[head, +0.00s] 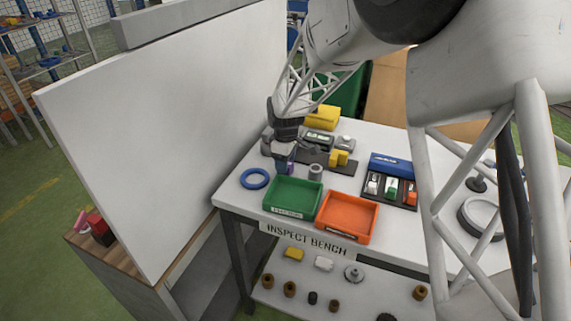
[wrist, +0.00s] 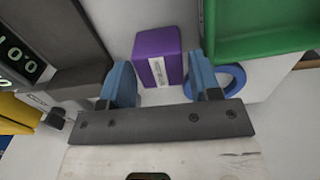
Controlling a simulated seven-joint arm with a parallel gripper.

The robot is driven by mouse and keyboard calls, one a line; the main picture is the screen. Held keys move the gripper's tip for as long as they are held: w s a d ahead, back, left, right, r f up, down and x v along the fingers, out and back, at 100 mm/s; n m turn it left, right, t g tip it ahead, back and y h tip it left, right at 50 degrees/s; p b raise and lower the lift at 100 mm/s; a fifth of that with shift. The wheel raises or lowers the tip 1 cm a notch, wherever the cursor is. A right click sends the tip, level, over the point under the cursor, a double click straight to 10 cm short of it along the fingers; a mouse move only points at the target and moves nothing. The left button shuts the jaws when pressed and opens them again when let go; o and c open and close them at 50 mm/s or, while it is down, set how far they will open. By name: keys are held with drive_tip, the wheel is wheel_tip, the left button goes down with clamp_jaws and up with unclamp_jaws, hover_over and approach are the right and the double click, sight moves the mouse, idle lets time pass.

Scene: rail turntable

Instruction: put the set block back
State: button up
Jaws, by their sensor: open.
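A purple block (wrist: 157,55) with a small white label stands on the white bench top in the wrist view. I cannot read its label. My gripper (wrist: 160,74) is open, with one blue finger to each side of the block in the picture; I cannot tell whether either touches it. In the head view my gripper (head: 282,163) points down just behind the green tray (head: 291,214), and only a sliver of the purple block (head: 290,168) shows beside the fingers.
A blue ring (head: 254,178) lies left of the green tray, and an orange tray (head: 346,234) is to its right. A white panel (head: 150,120) rises at the left.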

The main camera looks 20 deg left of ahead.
wheel_tip(320, 180, up, 11)
idle(0.5)
idle(0.8)
drive_tip(key=s+d+r+m, duration=0.3)
drive_tip(key=d+r, duration=0.1)
drive_tip(key=d, duration=0.6)
drive_tip(key=s+d+r+m+t, duration=0.1)
drive_tip(key=s+d+r+m, duration=0.25)
drive_tip(key=d, duration=0.55)
drive_tip(key=s+d+r+m, duration=0.2)
drive_tip(key=s+d+r, duration=0.2)
drive_tip(key=d, duration=0.6)
drive_tip(key=s+d+f+m, duration=0.1)
drive_tip(key=s+d+m, duration=0.4)
drive_tip(key=s+d, duration=0.4)
drive_tip(key=s+d+f+m+t, duration=0.1)
drive_tip(key=s+d+m, duration=0.3)
drive_tip(key=s+d, duration=0.5)
drive_tip(key=s, duration=0.5)
drive_tip(key=shift+s+d+m+t, duration=0.3)
drive_tip(key=shift+s+d+m, duration=0.05)
drive_tip(key=shift+s, duration=0.05)
